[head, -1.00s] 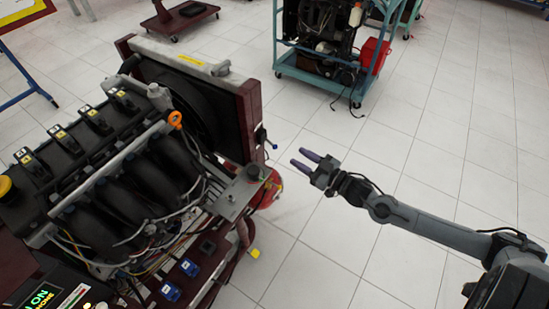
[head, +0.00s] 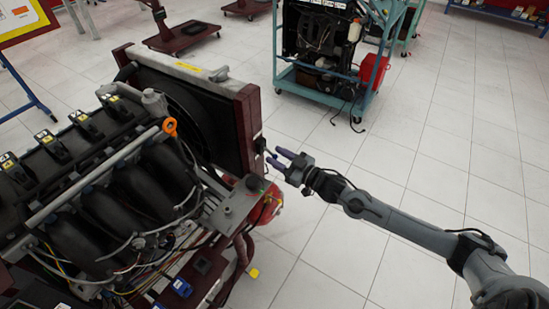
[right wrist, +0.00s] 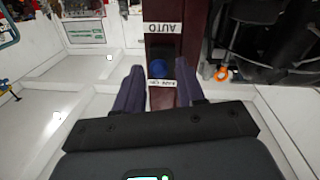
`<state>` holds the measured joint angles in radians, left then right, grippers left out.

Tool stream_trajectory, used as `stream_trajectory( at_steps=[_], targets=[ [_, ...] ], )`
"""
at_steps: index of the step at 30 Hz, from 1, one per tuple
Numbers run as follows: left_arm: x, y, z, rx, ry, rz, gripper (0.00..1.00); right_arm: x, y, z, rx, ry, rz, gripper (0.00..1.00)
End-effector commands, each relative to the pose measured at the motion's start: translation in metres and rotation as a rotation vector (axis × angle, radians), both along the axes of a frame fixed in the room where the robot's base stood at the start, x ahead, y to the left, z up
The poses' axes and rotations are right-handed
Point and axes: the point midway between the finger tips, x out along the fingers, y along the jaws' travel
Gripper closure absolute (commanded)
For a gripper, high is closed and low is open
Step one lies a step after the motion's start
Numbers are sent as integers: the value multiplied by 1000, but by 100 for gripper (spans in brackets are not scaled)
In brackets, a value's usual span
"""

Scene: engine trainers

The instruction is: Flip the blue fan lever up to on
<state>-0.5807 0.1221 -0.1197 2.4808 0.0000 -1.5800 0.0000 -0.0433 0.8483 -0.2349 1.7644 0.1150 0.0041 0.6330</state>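The blue fan lever (right wrist: 158,68) shows as a round blue tip in the right wrist view, on the dark red post (right wrist: 163,47) of the radiator frame. A white AUTO label (right wrist: 162,28) is above it in the picture and a second small label (right wrist: 161,83) is below. My right gripper (head: 271,159) is open, beside the right side of the radiator frame (head: 248,122). In the right wrist view its two purple fingers (right wrist: 158,68) stand apart, with the blue tip seen between them; contact cannot be told. In the head view the lever is not clearly visible. My left gripper is out of view.
The engine trainer (head: 120,190) with hoses and wiring fills the left. A red cylinder (head: 265,205) is below my right gripper. A teal cart (head: 340,96) with another engine stands behind. The tiled floor (head: 400,160) on the right is clear.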

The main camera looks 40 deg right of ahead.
Motion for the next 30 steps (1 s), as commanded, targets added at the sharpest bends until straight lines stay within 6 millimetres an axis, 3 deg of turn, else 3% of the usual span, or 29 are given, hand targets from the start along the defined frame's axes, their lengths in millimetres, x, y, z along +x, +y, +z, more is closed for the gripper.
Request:
stream_trajectory(
  at_steps=[6,17,25,30],
  targets=[
    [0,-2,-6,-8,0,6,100,13,3,0,0,0,0,61],
    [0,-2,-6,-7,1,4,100,15,4,0,0,1,1,61],
    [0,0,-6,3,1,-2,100,15,4,0,0,1,1,100],
    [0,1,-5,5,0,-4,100,15,4,1,-1,3,0,100]
  ],
)
